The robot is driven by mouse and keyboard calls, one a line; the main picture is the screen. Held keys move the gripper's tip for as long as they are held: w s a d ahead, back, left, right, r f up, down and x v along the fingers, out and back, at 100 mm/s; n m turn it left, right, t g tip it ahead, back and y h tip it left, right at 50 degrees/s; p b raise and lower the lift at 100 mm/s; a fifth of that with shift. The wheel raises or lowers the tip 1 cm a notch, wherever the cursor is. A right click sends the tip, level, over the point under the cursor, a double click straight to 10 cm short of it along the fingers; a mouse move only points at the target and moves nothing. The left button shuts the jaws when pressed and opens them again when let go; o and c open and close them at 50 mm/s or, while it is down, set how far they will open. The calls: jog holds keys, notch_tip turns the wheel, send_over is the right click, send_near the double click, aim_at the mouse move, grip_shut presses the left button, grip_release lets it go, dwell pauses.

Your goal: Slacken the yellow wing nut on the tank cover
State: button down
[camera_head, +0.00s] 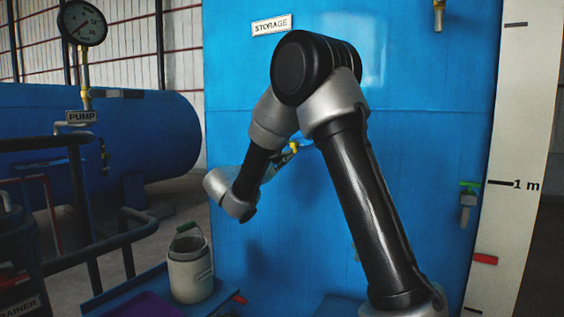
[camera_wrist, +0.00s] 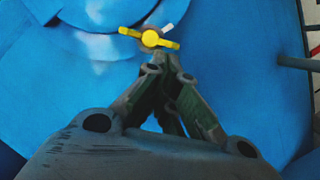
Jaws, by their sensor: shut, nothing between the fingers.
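The yellow wing nut (camera_wrist: 150,38) shows in the wrist view at the top centre, with a round hub and two wings spread left and right. It sits by the blue tank cover (camera_wrist: 240,75). My gripper (camera_wrist: 163,60) is shut and empty, its fingertips just below the nut's hub in the picture. I cannot tell whether the tips touch the nut. In the head view a bit of yellow, likely the wing nut (camera_head: 293,147), shows behind my arm. My arm hides most of the gripper there.
A blue storage tank (camera_head: 420,130) fills the middle of the head view. A white post marked 1 m (camera_head: 500,220) stands at the right. A pale bucket (camera_head: 190,272) stands at lower left, near dark railings (camera_head: 100,250). A pressure gauge (camera_head: 82,22) is at upper left.

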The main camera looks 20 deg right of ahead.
jog(key=n, duration=0.1)
jog(key=s+d+n, duration=0.1)
jog(key=n, duration=0.1)
jog(key=shift+s+r+t, duration=0.2)
jog(key=shift+s+t, duration=0.05)
jog(key=shift+t, duration=0.15)
